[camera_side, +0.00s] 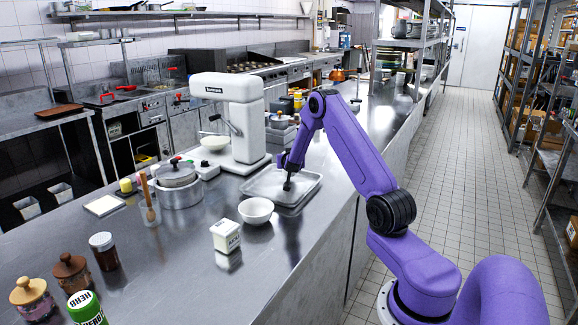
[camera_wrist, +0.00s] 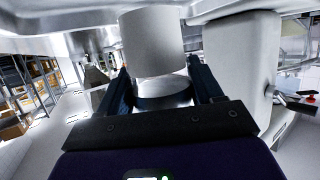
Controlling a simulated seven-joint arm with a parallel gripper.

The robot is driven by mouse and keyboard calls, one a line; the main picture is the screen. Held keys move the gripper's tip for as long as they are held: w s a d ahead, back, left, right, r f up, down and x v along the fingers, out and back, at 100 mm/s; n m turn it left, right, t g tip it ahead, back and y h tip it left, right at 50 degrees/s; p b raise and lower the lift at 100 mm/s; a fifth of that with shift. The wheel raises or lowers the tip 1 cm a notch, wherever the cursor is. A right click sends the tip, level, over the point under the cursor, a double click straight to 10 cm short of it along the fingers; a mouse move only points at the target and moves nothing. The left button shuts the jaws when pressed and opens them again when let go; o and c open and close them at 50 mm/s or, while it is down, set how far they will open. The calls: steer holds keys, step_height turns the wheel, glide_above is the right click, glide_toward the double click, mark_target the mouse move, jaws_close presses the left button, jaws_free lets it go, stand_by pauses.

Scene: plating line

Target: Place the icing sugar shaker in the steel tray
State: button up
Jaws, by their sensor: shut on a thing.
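The steel tray (camera_side: 258,189) lies flat on the steel counter, right of the white mixer. My gripper (camera_side: 289,184) points down over the tray in the side view. In the wrist view my gripper (camera_wrist: 165,88) is shut on a pale cylinder (camera_wrist: 153,45) with a shiny metal end, which I take to be the icing sugar shaker. The shaker sits between both fingers. In the side view I cannot make it out at the fingertips, and I cannot tell whether it touches the tray floor.
A white bowl (camera_side: 256,211) stands just in front of the tray, with a small white carton (camera_side: 225,236) nearer the camera. The white stand mixer (camera_side: 231,115) stands left of the tray. A steel pot (camera_side: 179,190) and several jars stand further left.

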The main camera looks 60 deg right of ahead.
steer(key=shift+f, duration=1)
steer(key=shift+f, duration=0.2)
steer(key=o, duration=1.2)
steer(key=shift+c, duration=0.2)
steer(key=shift+r, duration=0.1)
